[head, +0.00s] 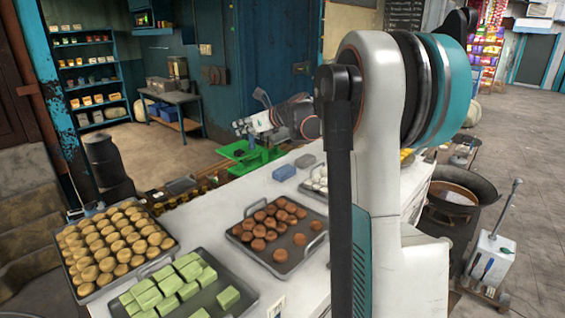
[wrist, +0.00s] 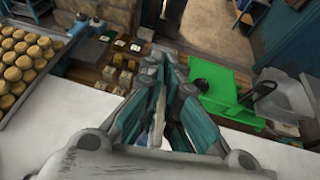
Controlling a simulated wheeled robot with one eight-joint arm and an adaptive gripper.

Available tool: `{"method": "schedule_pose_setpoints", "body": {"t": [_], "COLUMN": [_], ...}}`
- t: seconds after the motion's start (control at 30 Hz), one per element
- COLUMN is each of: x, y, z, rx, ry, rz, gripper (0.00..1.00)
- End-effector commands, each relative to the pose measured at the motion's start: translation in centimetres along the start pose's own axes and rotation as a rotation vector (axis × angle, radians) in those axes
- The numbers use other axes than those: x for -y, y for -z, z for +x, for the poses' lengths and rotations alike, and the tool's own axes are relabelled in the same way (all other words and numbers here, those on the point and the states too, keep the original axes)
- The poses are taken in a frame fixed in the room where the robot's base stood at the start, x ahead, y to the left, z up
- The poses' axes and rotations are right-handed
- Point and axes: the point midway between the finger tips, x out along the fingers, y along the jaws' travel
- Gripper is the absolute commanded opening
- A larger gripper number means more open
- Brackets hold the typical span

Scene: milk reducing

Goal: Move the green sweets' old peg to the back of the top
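The green sweets (head: 178,290) are pale green blocks on a metal tray at the front of the white counter top (head: 300,185) in the head view. A small pale card (head: 277,308) lies by that tray's right corner; I cannot tell whether it is the old peg. No other peg can be made out. My gripper (head: 240,127) is over the counter's far edge, beside a green scale. In the wrist view my gripper's teal fingers (wrist: 166,68) come close together at the tips. A pale sliver shows between them, and I cannot tell whether it is held or background.
The green scale (head: 250,156) also shows in the wrist view (wrist: 214,90). Trays of golden buns (head: 110,240) and brown sweets (head: 278,230) stand on the counter. Small blue-grey boxes (head: 284,172) sit further back. Bare counter lies between these boxes and the trays.

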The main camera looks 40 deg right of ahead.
Motion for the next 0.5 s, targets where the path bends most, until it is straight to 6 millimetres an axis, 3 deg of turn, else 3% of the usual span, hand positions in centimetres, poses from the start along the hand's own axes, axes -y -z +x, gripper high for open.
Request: {"method": "schedule_pose_setpoints", "body": {"t": [0.03, 0.1, 0.2, 0.37, 0.5], "x": [2.0, 4.1, 5.9, 7.0, 6.9], "y": [-0.7, -0.8, -0.8, 0.5, 3.4], "z": [-0.4, -0.7, -1.0, -0.6, 0.7], "rx": [0.003, 0.005, 0.008, 0.010, 0.010], "ry": [0.033, 0.069, 0.102, 0.120, 0.119], "rz": [0.013, 0.028, 0.040, 0.048, 0.048], "gripper": [0.00, 0.00, 0.00, 0.00, 0.00]}}
